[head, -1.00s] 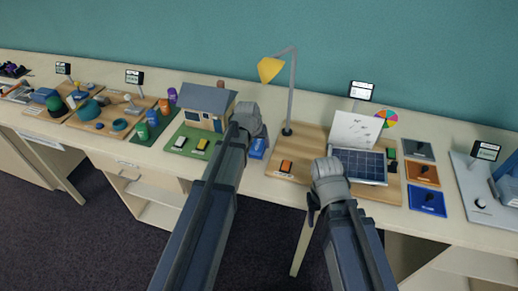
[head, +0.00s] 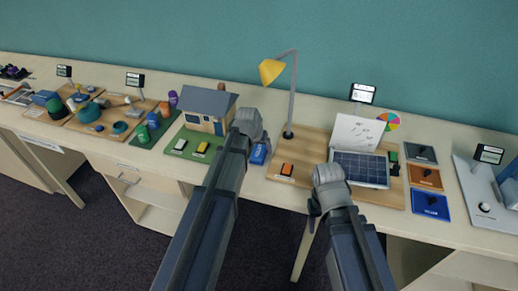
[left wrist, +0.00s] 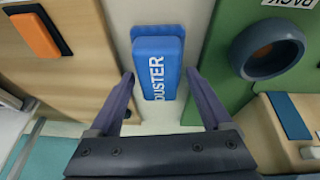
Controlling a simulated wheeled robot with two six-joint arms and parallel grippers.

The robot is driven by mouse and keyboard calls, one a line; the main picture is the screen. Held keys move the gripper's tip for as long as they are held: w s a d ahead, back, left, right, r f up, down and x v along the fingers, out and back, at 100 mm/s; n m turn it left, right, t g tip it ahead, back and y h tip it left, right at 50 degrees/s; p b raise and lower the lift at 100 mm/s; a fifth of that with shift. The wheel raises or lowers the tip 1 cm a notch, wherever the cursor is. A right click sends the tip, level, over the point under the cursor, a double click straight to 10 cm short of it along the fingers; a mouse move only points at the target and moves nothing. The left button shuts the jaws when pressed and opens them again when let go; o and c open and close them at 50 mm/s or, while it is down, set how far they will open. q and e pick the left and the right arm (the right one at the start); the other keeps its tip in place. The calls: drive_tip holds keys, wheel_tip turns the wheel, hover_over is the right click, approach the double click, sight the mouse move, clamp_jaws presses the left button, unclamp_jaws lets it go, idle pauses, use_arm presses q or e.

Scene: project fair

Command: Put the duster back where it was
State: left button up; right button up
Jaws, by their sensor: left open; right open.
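The duster (head: 258,154) is a small blue block on the pale table strip between the green house board and the wooden lamp board. In the left wrist view the duster (left wrist: 158,68) shows white DUSTER lettering, with a darker blue edge or patch at its upper end. My left gripper (head: 248,121) is above and beside it in the head view. In the left wrist view its two fingers (left wrist: 160,88) are spread on either side of the duster's near end, apart from it. My right gripper (head: 328,178) is over the front of the lamp board; its fingertips are mostly hidden.
The green board (head: 172,149) with a model house (head: 208,108) is on the left. The wooden board (head: 315,197) on the right carries a yellow lamp (head: 271,71), an orange block (head: 287,170) and a solar panel (head: 361,168). The strip between the boards is narrow.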

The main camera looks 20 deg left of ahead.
use_arm(q)
drive_tip(key=d+p+v, duration=0.1)
drive_tip(key=p+v, duration=1)
drive_tip(key=v, duration=0.1)
drive_tip(key=s+d+m+g+y, duration=0.1)
drive_tip(key=s+d+m+g, duration=0.1)
drive_tip(key=s+d, duration=0.4)
drive_tip(key=s+d+f+m+g+y, duration=0.1)
drive_tip(key=s+d, duration=0.6)
drive_tip(key=s, duration=0.7)
drive_tip(key=shift+s+f+m+g, duration=0.15)
drive_tip(key=shift+f+m+g, duration=0.05)
drive_tip(key=shift+m+g, duration=0.6)
use_arm(e)
wheel_tip(320, 180, up, 11)
drive_tip(key=shift+d, duration=0.1)
